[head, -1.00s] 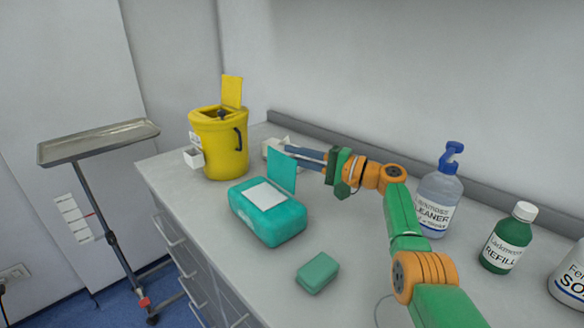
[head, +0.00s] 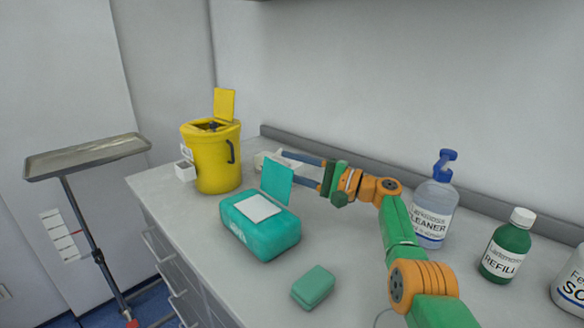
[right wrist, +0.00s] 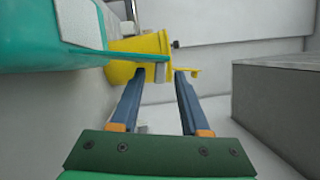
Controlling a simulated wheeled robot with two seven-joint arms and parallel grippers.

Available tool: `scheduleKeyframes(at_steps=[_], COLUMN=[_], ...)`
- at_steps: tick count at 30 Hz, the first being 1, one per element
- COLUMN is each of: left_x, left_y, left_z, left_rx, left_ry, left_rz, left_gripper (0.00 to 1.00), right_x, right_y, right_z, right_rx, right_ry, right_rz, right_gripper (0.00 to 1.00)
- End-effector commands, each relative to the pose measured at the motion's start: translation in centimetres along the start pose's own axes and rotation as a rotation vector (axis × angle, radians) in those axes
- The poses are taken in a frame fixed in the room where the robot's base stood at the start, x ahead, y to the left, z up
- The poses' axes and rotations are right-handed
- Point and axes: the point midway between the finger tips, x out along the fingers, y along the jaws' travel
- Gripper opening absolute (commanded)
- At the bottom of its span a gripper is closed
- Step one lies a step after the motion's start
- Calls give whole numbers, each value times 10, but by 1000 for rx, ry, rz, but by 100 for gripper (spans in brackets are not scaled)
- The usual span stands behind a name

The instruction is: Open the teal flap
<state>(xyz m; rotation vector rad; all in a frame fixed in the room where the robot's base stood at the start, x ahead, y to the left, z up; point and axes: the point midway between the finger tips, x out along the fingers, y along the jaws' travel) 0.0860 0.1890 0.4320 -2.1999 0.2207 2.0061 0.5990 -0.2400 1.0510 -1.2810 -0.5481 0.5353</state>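A teal box (head: 262,238) with a white patch (head: 258,207) on top sits on the counter in the head view. Its teal flap (head: 277,182) stands raised at the box's far right side. My right gripper (head: 288,166) is low over the counter, behind and right of the flap. Its two blue fingers are spread and empty; the flap partly hides the lower one. In the right wrist view, the teal box (right wrist: 35,35) is at upper left, and the open fingers (right wrist: 159,73) point toward the yellow bin. My left gripper is not in view.
A yellow bin (head: 216,165) with a raised lid stands behind the box. A small teal block (head: 314,287) lies in front. A cleaner bottle (head: 432,212) and a green refill bottle (head: 508,247) stand right of my arm. A metal tray stand (head: 88,157) is left.

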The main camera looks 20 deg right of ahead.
Motion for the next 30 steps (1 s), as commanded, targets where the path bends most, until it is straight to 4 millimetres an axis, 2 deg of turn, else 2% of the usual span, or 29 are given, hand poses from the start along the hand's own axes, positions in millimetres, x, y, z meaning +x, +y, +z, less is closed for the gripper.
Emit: scheduleKeyframes(at_steps=[11,16,22,30], left_x=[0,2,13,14], left_y=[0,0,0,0], left_z=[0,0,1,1], left_rx=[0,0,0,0], left_ry=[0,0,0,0], left_rz=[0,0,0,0], left_gripper=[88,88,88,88], right_x=[-5,-26,-62,-71], right_y=[1,2,3,0], right_z=[-1,0,-1,0], right_rx=[-1,-4,-2,0], right_ry=[1,1,2,-1], right_rz=[0,3,0,0], right_gripper=[46,46,46,46])
